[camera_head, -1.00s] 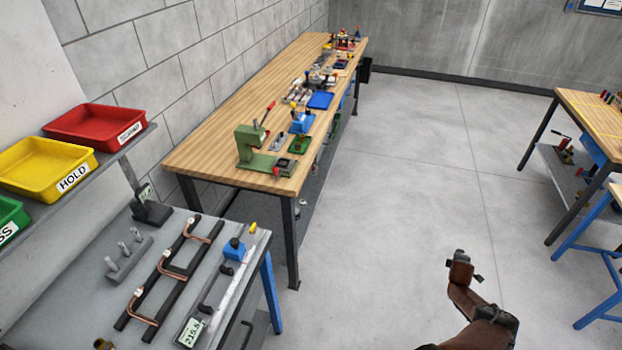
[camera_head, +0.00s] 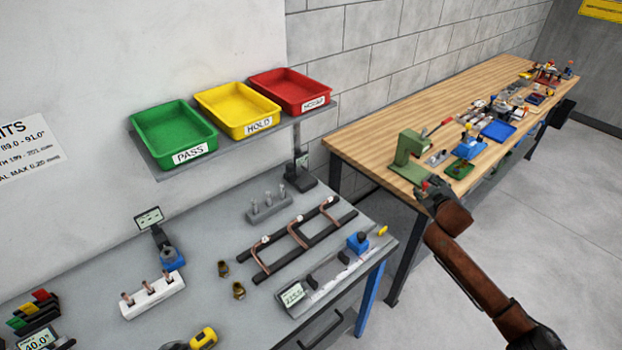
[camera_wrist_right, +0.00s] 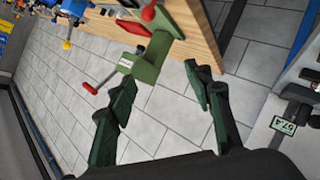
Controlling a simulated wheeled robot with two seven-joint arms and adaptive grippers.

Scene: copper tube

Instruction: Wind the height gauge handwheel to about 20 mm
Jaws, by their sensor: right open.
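A dark upright gauge with a small display (camera_head: 301,172) stands at the back right of the grey bench. It looks like the height gauge, but I cannot make out its handwheel. In the right wrist view, a display reading about 87.4 (camera_wrist_right: 285,124) shows at the right edge, on what seems to be the same gauge. My right gripper (camera_head: 430,190) is open and empty. It is right of the gauge and apart from it, in front of the green press (camera_head: 408,155). Its spread fingers show in the right wrist view (camera_wrist_right: 160,78). My left gripper is out of view.
Green (camera_head: 172,135), yellow (camera_head: 236,110) and red (camera_head: 292,92) trays sit on a shelf above the bench. Bent copper tubes on a black rack (camera_head: 298,236), a pin block (camera_head: 269,205) and a long measuring fixture (camera_head: 325,280) occupy the bench. A wooden bench (camera_head: 375,125) stands beyond.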

